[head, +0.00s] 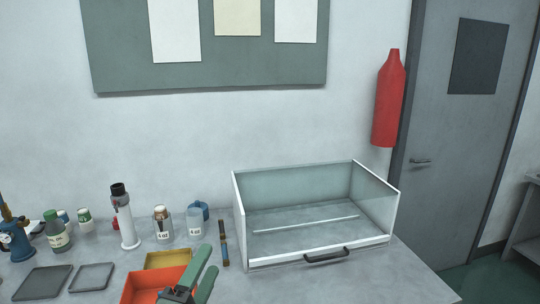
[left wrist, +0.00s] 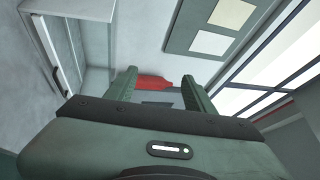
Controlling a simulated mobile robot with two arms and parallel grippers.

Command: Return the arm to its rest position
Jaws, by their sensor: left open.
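My left gripper (head: 205,273) shows at the bottom middle of the head view, above the orange tray and in front of the glass-sided box. Its two green fingers are apart with nothing between them. In the left wrist view the open fingers (left wrist: 161,88) point toward the wall, with the red extinguisher (left wrist: 153,82) seen beyond them. My right gripper is in neither view.
An orange tray (head: 138,284) and a yellow tray (head: 168,260) lie close to the gripper. A glass-sided box (head: 318,262) with a dark handle stands to the right. The table's front right (head: 390,280) is clear.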

